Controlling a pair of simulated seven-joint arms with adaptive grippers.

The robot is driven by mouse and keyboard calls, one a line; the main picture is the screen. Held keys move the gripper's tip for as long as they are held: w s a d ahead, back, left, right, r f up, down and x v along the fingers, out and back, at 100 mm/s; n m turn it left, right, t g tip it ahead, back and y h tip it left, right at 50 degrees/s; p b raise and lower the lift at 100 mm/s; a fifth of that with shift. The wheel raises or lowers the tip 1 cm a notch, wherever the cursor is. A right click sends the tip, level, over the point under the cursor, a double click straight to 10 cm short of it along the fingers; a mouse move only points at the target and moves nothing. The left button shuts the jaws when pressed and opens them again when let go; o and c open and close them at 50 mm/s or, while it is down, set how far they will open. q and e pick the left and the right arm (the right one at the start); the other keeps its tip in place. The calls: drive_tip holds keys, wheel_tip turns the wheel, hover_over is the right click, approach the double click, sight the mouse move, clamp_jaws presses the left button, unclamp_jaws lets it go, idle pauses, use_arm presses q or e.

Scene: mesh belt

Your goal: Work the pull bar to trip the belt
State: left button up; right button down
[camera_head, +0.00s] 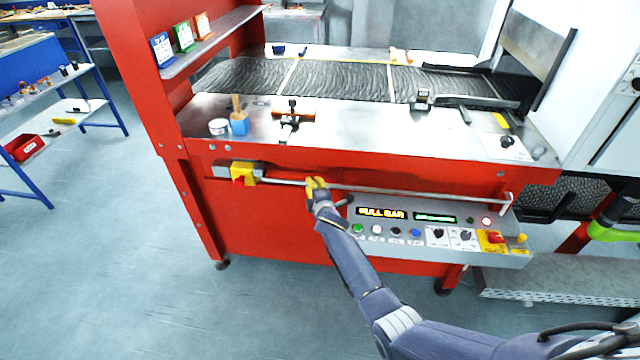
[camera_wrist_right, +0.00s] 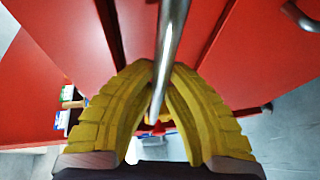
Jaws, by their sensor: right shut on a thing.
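The pull bar (camera_head: 402,192) is a thin metal rod running along the front of the red machine. It goes from a yellow switch box (camera_head: 243,173) at the left to a bracket at the right. My right gripper (camera_head: 316,184) has yellow fingers and is shut on the bar, left of its middle. In the right wrist view the bar (camera_wrist_right: 172,45) passes between the yellow fingers (camera_wrist_right: 170,75), whose tips close around it. The mesh belt (camera_head: 340,80) lies behind the steel table top. My left gripper is not in view.
A control panel (camera_head: 385,241) with lit displays, buttons and knobs sits just below the bar.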

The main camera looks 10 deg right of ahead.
drive_tip(key=c, duration=1.4)
unclamp_jaws()
drive_tip(key=shift+a, duration=0.1)
drive_tip(key=shift+o, duration=0.2)
drive_tip(key=shift+s, duration=0.1)
drive_tip(key=s+r, duration=0.2)
drive_tip(key=s, duration=0.9)
drive_tip(key=shift+s, duration=0.4)
